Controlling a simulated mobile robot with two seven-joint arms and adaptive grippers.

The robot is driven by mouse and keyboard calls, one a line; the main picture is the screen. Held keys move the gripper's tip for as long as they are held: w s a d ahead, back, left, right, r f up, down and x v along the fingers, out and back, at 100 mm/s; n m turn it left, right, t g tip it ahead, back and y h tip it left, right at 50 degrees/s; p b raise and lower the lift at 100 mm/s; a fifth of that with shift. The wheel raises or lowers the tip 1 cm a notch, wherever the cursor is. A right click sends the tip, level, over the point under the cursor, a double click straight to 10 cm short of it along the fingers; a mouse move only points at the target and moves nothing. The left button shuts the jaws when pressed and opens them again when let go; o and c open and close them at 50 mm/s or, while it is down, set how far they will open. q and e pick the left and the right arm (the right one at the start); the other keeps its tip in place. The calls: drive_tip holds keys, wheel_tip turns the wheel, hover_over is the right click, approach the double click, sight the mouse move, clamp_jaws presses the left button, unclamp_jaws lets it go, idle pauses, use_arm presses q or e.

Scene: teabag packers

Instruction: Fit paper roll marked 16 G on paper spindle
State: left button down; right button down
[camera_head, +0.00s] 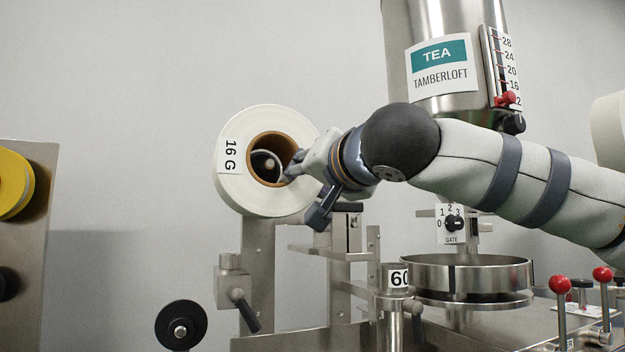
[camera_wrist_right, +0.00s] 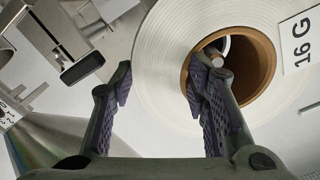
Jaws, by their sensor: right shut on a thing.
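The white paper roll (camera_head: 236,187) marked 16 G has a brown core and stands with its face toward me, above a steel upright. My right gripper (camera_head: 298,172) is shut on the right side of its ring. In the right wrist view, my right gripper (camera_wrist_right: 158,82) has one finger inside the core and the other outside the roll (camera_wrist_right: 160,45). The spindle's rounded grey end (camera_head: 262,163) shows inside the core, off-centre; it also shows in the right wrist view (camera_wrist_right: 217,61). How far the roll sits over it cannot be told. My left gripper is not in view.
A steel hopper labelled TEA TAMBERLOFT (camera_head: 440,65) stands behind my right arm. A round steel pan (camera_head: 467,275), red-knobbed levers (camera_head: 560,285) and a black roller (camera_head: 180,325) are lower down. A yellow knob (camera_head: 14,185) is at far left. Bare wall lies left of the roll.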

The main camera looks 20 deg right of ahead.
drive_tip(key=shift+w+a+r, duration=0.1)
drive_tip(key=shift+w, duration=1.8)
drive_tip(key=shift+w+a+r, duration=0.1)
drive_tip(key=shift+w, duration=1.75)
drive_tip(key=c, duration=0.8)
unclamp_jaws()
drive_tip(key=shift+d, duration=0.15)
drive_tip(key=shift+c, duration=0.2)
drive_tip(key=shift+f, duration=0.1)
drive_tip(key=shift+f, duration=0.1)
drive_tip(key=s, duration=1.2)
drive_tip(key=shift+d, duration=0.1)
drive_tip(key=shift+c, duration=0.5)
